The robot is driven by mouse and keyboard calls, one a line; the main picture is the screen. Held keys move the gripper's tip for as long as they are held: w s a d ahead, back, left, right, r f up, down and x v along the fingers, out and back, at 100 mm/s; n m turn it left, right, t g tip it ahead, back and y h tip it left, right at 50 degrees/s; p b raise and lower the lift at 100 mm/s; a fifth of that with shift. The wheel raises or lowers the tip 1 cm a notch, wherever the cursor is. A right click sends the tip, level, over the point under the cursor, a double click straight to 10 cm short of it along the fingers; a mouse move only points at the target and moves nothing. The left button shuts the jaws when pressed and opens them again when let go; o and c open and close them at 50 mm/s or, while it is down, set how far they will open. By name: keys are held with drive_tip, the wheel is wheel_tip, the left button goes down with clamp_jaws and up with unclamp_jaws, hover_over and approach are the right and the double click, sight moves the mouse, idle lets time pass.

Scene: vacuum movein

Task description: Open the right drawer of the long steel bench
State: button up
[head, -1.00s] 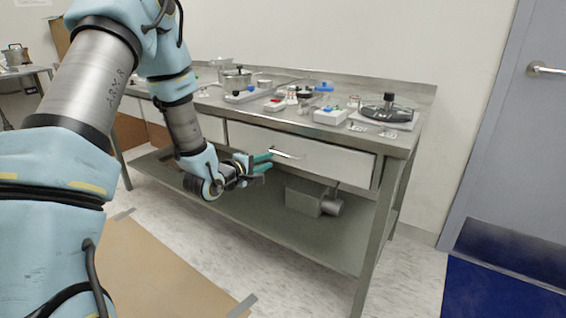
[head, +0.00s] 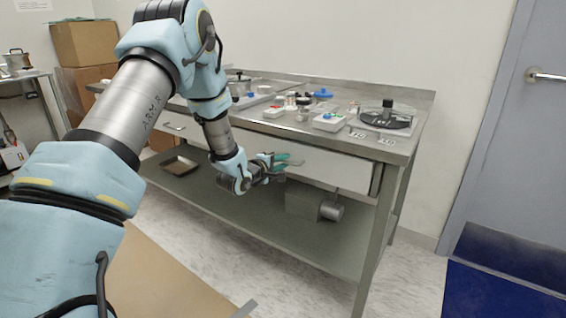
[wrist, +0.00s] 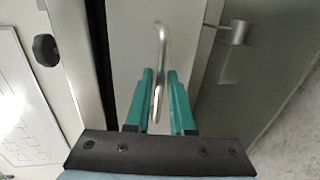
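The long steel bench (head: 405,147) has a pale right drawer front (head: 330,170), which looks closed or nearly so. In the wrist view the drawer front (wrist: 130,50) carries a curved metal bar handle (wrist: 160,60). My gripper (head: 288,166) is at the drawer front in the head view and hides most of the handle there. In the wrist view the two green fingers of my gripper (wrist: 162,80) are apart, one on each side of the handle's near end. A gap shows between the handle and each finger, so I see no grip on it.
The bench top holds several small items, a white and blue device (head: 328,122) and a dark round device (head: 385,116). A grey box with a cylinder (head: 312,205) sits on the lower shelf. A blue mat (head: 500,290) lies by the door (head: 515,150).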

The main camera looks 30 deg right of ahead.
clamp_jaws()
idle(1.2)
